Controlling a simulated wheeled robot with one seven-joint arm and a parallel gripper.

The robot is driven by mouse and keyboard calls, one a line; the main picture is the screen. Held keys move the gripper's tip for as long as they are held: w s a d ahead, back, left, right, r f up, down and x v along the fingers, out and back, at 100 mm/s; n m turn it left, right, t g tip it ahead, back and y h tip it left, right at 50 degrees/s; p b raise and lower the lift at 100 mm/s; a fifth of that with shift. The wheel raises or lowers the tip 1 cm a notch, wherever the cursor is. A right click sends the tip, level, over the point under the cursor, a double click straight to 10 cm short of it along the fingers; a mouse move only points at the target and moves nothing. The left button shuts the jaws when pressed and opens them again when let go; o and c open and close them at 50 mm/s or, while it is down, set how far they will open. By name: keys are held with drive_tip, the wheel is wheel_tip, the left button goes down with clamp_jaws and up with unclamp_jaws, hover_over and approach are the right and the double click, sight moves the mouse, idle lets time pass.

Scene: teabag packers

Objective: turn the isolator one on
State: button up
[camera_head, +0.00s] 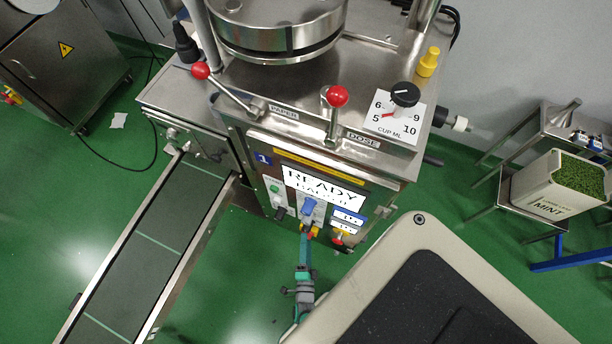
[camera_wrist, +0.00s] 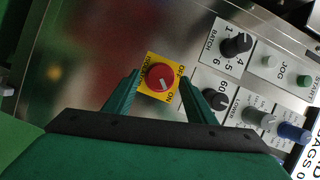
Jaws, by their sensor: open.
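The isolator (camera_wrist: 160,77) is a round red knob on a yellow plate, in the middle of the wrist view. The plate carries the words ON and OFF. A pale mark shows on the lower part of the knob's face; I cannot tell which word it points to. My gripper (camera_wrist: 159,80) is open, with one green finger on each side of the knob. Whether the fingers touch it, I cannot tell. In the head view my gripper (camera_head: 306,234) is at the lower part of the front panel of machine 1 (camera_head: 262,159) and partly covers the controls there.
Beside the isolator are a BATCH knob (camera_wrist: 236,45), another black knob (camera_wrist: 215,98), and grey and blue selectors (camera_wrist: 292,132). The display (camera_head: 322,187) reads READY. A conveyor (camera_head: 150,240) runs at the left. A MINT bin (camera_head: 560,190) stands at the right.

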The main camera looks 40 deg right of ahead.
drive_tip(key=f+v, duration=0.1)
drive_tip(key=v, duration=0.8)
drive_tip(key=shift+s+a+r, duration=0.25)
drive_tip(key=shift+s+r, duration=0.15)
drive_tip(key=shift+r, duration=0.15)
drive_tip(key=shift+a+r, duration=0.1)
drive_tip(key=shift+a, duration=0.05)
drive_tip(key=a+r+n+t+y, duration=0.1)
drive_tip(key=a+r+n+y, duration=0.2)
drive_tip(key=r, duration=0.5)
drive_tip(key=a+r+n+t+y, duration=0.2)
drive_tip(key=a+r+n+y, duration=0.1)
drive_tip(key=a+r+n, duration=0.3)
wheel_tip(320, 180, up, 2)
drive_tip(key=n, duration=0.2)
drive_tip(key=shift+w+n+y, duration=0.2)
drive_tip(key=shift+n+y, duration=0.1)
drive_tip(key=a+r+n+y, duration=0.1)
drive_tip(key=r+n, duration=0.3)
drive_tip(key=r, duration=0.5)
drive_tip(key=a+r+n+y, duration=0.1)
drive_tip(key=r+n, duration=0.3)
drive_tip(key=r, duration=0.5)
drive_tip(key=a+r+n+y, duration=0.1)
drive_tip(key=r+n+y, duration=0.2)
drive_tip(key=r, duration=0.6)
drive_tip(key=shift+s+a+n+t+y, duration=0.25)
drive_tip(key=shift+s+n+t+y, duration=0.1)
drive_tip(key=shift+n, duration=0.65)
drive_tip(key=shift+c, duration=0.3)
